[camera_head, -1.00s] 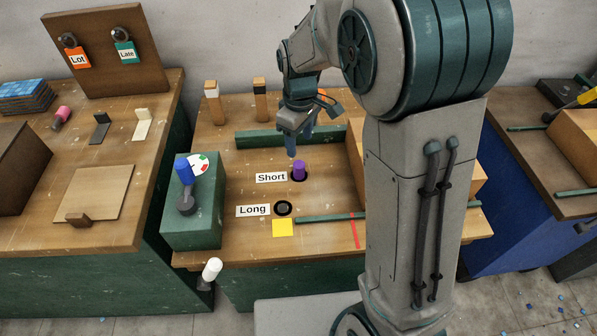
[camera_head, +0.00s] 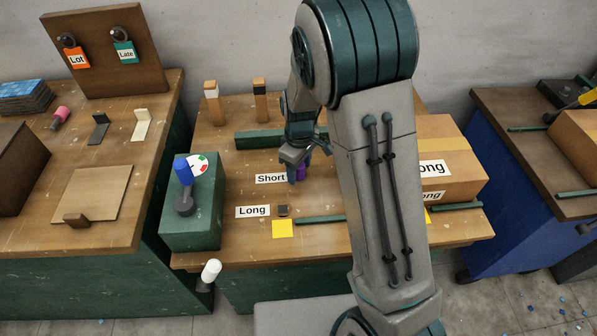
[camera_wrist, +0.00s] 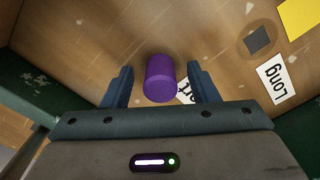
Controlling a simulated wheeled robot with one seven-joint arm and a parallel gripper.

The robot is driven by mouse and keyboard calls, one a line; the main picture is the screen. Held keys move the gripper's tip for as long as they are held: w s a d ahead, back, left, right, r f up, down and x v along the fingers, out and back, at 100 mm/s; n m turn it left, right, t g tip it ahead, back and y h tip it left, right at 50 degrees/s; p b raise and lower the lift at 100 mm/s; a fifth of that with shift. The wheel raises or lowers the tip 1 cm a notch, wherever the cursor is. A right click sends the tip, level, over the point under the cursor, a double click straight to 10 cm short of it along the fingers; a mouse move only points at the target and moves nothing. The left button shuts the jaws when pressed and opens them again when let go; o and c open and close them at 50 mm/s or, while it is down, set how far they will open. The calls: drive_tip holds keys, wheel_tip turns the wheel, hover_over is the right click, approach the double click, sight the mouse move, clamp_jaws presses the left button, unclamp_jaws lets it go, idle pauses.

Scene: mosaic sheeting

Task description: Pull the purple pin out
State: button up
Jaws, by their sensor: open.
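The purple pin (camera_head: 301,173) stands in the bench top beside the "Short" label (camera_head: 270,179), partly hidden by my gripper in the head view. In the wrist view the purple pin (camera_wrist: 159,80) is upright between my two fingers, with a visible gap on each side. My gripper (camera_wrist: 160,84) is open and low around the pin, not closed on it. It also shows in the head view (camera_head: 296,172). The "Long" label (camera_head: 252,211) lies nearer the bench front, with a small dark square (camera_head: 283,211) beside it.
A yellow square (camera_head: 282,229) lies near the dark square. A green block with a dial and blue-topped lever (camera_head: 184,177) stands at left. A cardboard box (camera_head: 455,165) is at right, partly behind my arm. A green bar (camera_head: 258,139) lies behind the pin.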

drive_tip(key=c, duration=1.1)
drive_tip(key=shift+r, duration=0.2)
drive_tip(key=shift+r, duration=0.3)
wheel_tip(320, 180, up, 4)
drive_tip(key=shift+d+f, duration=0.1)
drive_tip(key=shift+f, duration=0.1)
drive_tip(key=s+d+r, duration=0.1)
drive_tip(key=d+r, duration=0.1)
drive_tip(key=d, duration=0.1)
drive_tip(key=s+d+r, duration=0.1)
drive_tip(key=d+r, duration=0.1)
drive_tip(key=d, duration=0.2)
drive_tip(key=s+d+r, duration=0.1)
drive_tip(key=d+r, duration=0.1)
drive_tip(key=d, duration=0.2)
drive_tip(key=shift+s+r, duration=0.25)
